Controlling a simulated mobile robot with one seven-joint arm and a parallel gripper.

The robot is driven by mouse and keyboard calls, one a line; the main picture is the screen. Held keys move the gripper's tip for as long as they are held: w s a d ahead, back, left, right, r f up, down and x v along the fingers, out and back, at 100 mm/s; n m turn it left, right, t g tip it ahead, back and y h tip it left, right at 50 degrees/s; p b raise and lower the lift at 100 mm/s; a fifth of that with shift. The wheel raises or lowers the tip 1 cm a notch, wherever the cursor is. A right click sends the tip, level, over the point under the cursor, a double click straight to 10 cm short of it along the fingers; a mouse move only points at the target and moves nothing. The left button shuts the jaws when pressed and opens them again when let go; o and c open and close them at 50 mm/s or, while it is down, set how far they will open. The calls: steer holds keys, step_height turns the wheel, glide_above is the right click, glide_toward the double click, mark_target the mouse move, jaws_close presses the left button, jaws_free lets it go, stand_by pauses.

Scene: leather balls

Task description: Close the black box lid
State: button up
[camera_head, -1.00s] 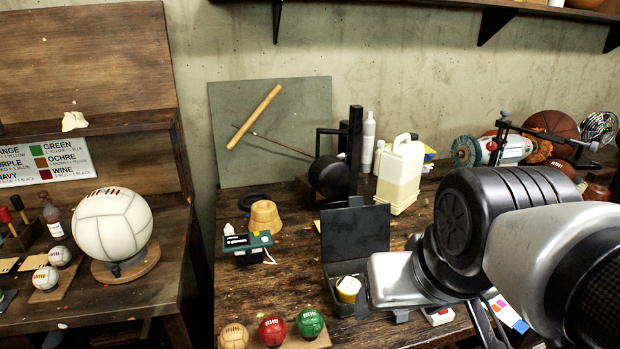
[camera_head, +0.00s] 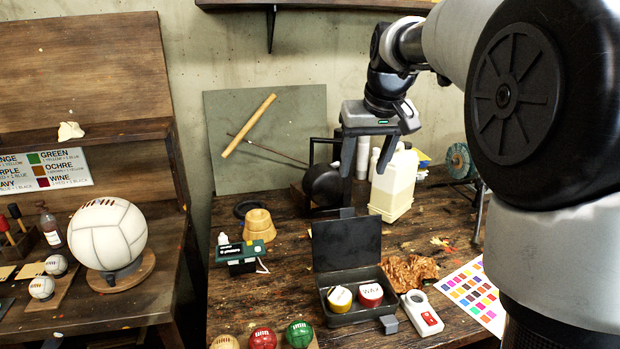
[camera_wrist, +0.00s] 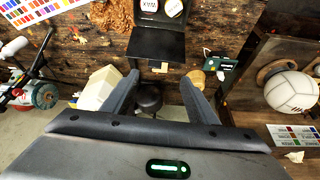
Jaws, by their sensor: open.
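The black box (camera_head: 352,317) stands on the wooden workbench with its lid (camera_head: 346,244) raised nearly upright at the back. A yellow-sided tin (camera_head: 340,299) and a red-sided tin (camera_head: 370,294) sit inside it, both with white tops. My gripper (camera_head: 367,160) is open and empty, above and behind the lid, apart from it. In the wrist view the lid (camera_wrist: 155,43) lies beyond the fingertips of my gripper (camera_wrist: 163,84), and nothing is between the fingers.
A pale jug (camera_head: 393,187) and a black stand with a round drum (camera_head: 323,181) are behind the box. A green device (camera_head: 241,250) is left, several small balls (camera_head: 262,338) front left. Crumpled brown material (camera_head: 408,272) and a colour chart (camera_head: 470,296) are right.

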glide_toward(347, 208)
steer(key=x, duration=0.8)
steer(key=shift+w, duration=0.15)
jaws_close()
stand_by(0.3)
